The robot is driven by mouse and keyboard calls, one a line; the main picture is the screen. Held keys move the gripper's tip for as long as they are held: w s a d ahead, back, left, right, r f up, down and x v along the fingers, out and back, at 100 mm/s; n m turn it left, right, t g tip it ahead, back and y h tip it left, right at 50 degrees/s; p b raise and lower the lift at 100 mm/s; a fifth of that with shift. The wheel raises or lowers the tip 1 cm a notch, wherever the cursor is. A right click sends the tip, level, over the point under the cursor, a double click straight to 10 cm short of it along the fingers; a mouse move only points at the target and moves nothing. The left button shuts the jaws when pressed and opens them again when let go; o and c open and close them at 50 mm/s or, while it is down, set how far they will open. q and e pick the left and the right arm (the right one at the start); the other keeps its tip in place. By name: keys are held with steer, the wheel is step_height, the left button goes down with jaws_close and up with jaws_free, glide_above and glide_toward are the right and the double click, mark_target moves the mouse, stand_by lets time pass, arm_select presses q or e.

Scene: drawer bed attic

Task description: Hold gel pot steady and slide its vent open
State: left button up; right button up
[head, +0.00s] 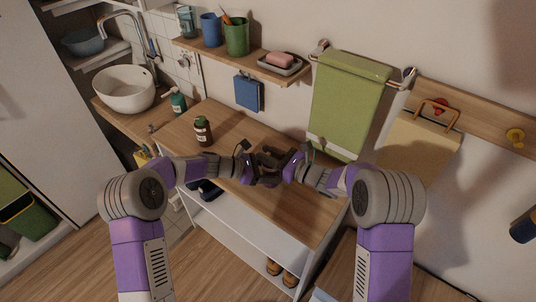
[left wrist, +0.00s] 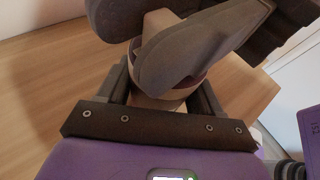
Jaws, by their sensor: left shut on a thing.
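My left gripper (head: 256,166) and my right gripper (head: 283,165) meet over the wooden counter, nearly tip to tip. In the left wrist view, my left gripper's dark fingers are shut around a pale tan, rounded thing (left wrist: 160,103), seemingly the gel pot. My right gripper's grey fingers (left wrist: 195,50) cross over it and hide most of it, including any vent. Whether they touch it, or how far apart they are, I cannot tell. In the head view the pot is hidden among the grippers.
A brown jar with a dark green lid and pale label (head: 203,132) stands on the counter (head: 232,122) left of the grippers. A green pump bottle (head: 178,101) stands by the white basin (head: 125,92). A green towel (head: 347,100) hangs behind. The counter's right part is clear.

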jaws_close()
steer(key=shift+v, duration=1.4)
arm_select(q)
steer(key=shift+a, duration=0.1)
arm_select(e)
steer(key=shift+o, duration=1.5)
jaws_free()
steer(key=o, duration=0.4)
